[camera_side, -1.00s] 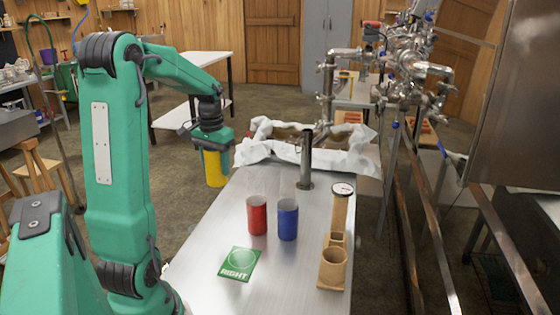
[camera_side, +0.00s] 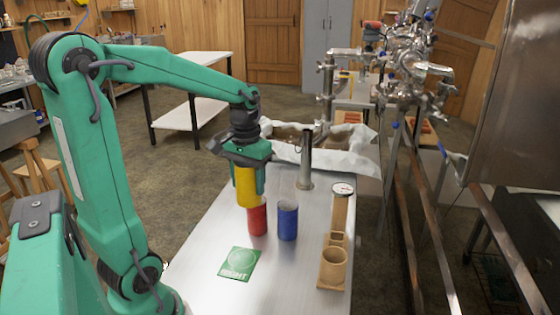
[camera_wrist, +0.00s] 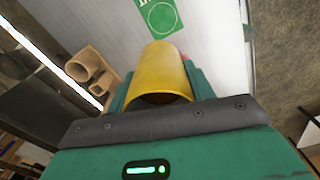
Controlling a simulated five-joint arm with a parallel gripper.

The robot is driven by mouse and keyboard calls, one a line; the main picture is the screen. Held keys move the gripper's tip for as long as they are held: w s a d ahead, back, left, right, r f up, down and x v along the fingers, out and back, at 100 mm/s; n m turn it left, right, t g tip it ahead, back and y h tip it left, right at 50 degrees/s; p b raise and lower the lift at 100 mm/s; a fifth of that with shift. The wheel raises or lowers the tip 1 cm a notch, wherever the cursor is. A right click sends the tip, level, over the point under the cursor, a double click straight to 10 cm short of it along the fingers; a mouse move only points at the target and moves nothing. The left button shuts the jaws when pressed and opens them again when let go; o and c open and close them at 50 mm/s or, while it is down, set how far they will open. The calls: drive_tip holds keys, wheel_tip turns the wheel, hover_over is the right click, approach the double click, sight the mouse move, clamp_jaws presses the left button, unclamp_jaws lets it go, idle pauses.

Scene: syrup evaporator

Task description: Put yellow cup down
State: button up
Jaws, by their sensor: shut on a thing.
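The yellow cup (camera_side: 246,187) is held upright in my gripper (camera_side: 248,178), above the metal table. In the side view its lower end overlaps the top of the red cup (camera_side: 257,219); I cannot tell whether they touch. The blue cup (camera_side: 288,220) stands just right of the red cup. A green card marked RIGHT (camera_side: 239,264) lies on the table in front of them. In the wrist view the yellow cup (camera_wrist: 160,72) sits between my fingers, and part of the green card (camera_wrist: 160,15) shows beyond it.
A wooden holder (camera_side: 333,265) with a round gauge (camera_side: 343,189) stands at the table's right side. A dark metal post (camera_side: 306,165) rises behind the cups. A cloth-lined pan (camera_side: 340,155) is at the back. The table (camera_side: 200,278) is bare left of the card.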

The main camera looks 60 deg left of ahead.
drive_tip(key=s+d+f, duration=0.1)
drive_tip(key=s+d, duration=0.4)
drive_tip(key=d, duration=0.7)
drive_tip(key=shift+w+f, duration=0.15)
drive_tip(key=shift+f, duration=1.05)
drive_tip(key=shift+w+f, duration=0.15)
drive_tip(key=shift+f, duration=1.05)
drive_tip(key=shift+a, duration=0.15)
hover_over(242, 259)
wheel_tip(242, 259, down, 7)
drive_tip(key=shift+a, duration=0.15)
drive_tip(key=shift+f, duration=0.1)
drive_tip(key=shift+f, duration=1.9)
drive_tip(key=shift+f, duration=0.15)
